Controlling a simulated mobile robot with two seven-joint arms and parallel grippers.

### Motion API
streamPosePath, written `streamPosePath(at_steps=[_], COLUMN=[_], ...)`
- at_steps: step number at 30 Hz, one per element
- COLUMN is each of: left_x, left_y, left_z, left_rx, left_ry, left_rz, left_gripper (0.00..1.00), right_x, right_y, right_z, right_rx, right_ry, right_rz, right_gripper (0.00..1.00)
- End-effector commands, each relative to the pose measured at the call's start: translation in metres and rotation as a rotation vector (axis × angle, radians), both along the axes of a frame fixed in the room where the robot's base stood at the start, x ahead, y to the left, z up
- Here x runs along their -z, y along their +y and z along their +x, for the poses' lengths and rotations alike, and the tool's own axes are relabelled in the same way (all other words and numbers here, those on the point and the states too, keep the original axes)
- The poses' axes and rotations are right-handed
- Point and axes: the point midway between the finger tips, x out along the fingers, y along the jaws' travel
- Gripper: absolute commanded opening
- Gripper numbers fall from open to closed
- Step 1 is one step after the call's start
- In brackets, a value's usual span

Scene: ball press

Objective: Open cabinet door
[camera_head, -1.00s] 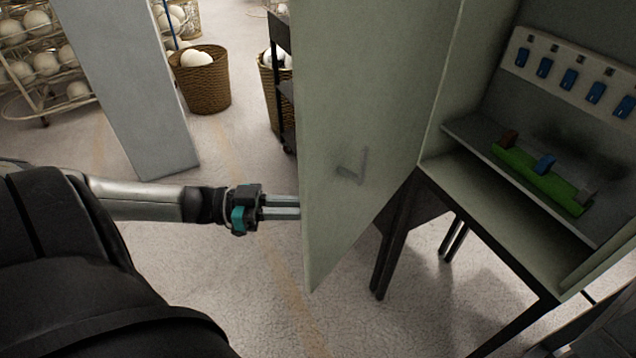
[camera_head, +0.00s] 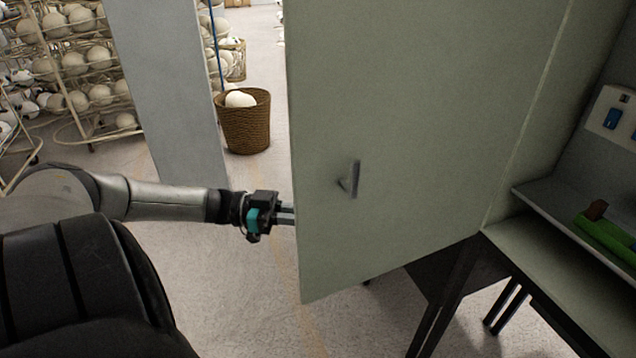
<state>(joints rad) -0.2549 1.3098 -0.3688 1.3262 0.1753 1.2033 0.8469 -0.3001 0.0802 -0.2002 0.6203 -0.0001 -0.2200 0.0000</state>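The cabinet door (camera_head: 420,120) is a pale green panel standing swung open, with a small grey handle (camera_head: 354,180) on the face turned to me. The cabinet (camera_head: 560,250) is open at the right, on a dark stand. My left gripper (camera_head: 288,213) is at the door's free left edge, with its fingertips partly hidden behind the door. I cannot tell whether its fingers touch the door or how far apart they are. My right gripper is not in view.
Inside the cabinet are blue switches (camera_head: 612,119) and a green block (camera_head: 605,236). A grey pillar (camera_head: 175,90) stands behind my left arm. A wicker basket (camera_head: 246,125) and wire racks of balls (camera_head: 85,75) stand at the back left.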

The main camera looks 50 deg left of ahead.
Motion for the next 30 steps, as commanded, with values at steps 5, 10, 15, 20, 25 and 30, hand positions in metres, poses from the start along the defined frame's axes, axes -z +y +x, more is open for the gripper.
streamPosePath(at_steps=[5, 10, 15, 20, 25, 30], left_x=[0.0006, 0.0005, 0.0006, 0.0006, 0.0006, 0.0005], left_y=[0.0022, 0.0025, 0.0025, 0.0023, 0.0022, 0.0021], left_z=[0.0019, 0.002, 0.0019, 0.0018, 0.0017, 0.0016], left_rx=[-0.001, 0.0, 0.0, 0.0, 0.0, 0.001], left_ry=[0.004, 0.004, 0.003, 0.003, 0.002, 0.002], left_rz=[0.0, 0.0, 0.0, 0.0, 0.001, 0.001], left_gripper=[0.0, 0.0, 0.0, 0.31, 0.47, 0.47], right_x=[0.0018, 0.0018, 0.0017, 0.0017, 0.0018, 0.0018], right_y=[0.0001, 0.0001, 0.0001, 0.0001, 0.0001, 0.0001], right_z=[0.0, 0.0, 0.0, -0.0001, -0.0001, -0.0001], right_rx=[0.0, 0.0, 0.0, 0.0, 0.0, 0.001], right_ry=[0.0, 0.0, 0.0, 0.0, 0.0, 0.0], right_rz=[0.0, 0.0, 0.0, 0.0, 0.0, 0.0], right_gripper=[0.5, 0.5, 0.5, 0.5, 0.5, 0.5])
